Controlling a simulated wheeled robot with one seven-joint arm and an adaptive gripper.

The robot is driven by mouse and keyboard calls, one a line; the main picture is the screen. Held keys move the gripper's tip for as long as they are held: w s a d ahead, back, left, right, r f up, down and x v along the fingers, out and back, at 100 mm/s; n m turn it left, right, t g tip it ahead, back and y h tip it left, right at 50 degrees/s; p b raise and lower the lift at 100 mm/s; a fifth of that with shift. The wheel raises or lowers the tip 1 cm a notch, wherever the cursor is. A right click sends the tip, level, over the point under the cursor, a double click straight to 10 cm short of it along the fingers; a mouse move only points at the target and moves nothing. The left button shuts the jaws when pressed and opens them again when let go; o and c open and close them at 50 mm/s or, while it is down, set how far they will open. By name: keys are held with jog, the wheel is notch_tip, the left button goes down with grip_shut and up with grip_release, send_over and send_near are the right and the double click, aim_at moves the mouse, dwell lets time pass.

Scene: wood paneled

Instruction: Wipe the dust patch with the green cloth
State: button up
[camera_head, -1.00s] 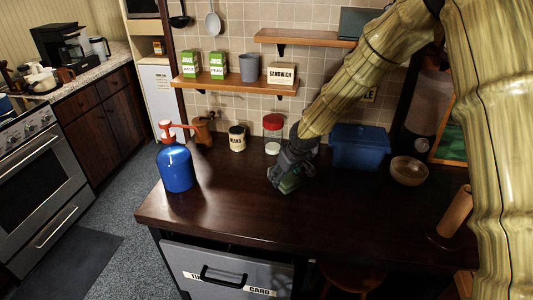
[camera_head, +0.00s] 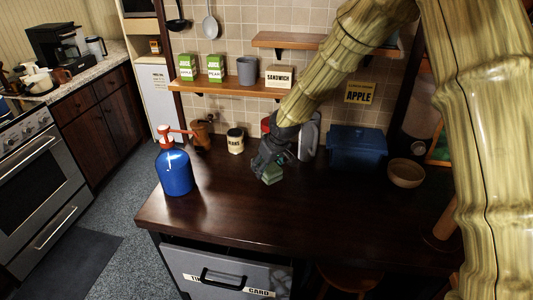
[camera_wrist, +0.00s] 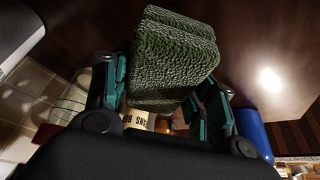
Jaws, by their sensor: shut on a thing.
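The green cloth (camera_head: 272,174) shows as a small green block at the tip of my gripper (camera_head: 265,168), over the dark wooden counter (camera_head: 300,220). In the wrist view the cloth (camera_wrist: 170,60) is a thick, textured folded pad. The teal-padded fingers of my gripper (camera_wrist: 160,100) are on both sides of it and shut on it. I cannot tell whether the cloth touches the counter. I cannot make out a dust patch in either view.
A blue spray bottle (camera_head: 175,171) with a red nozzle stands left of my gripper. Behind are a beans can (camera_head: 236,141), a mostly hidden red-lidded jar, a blue bin (camera_head: 357,147) and a bowl (camera_head: 406,173). The front middle of the counter is clear.

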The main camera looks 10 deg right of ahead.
jog(key=shift+r+p, duration=1)
jog(key=shift+r, duration=0.75)
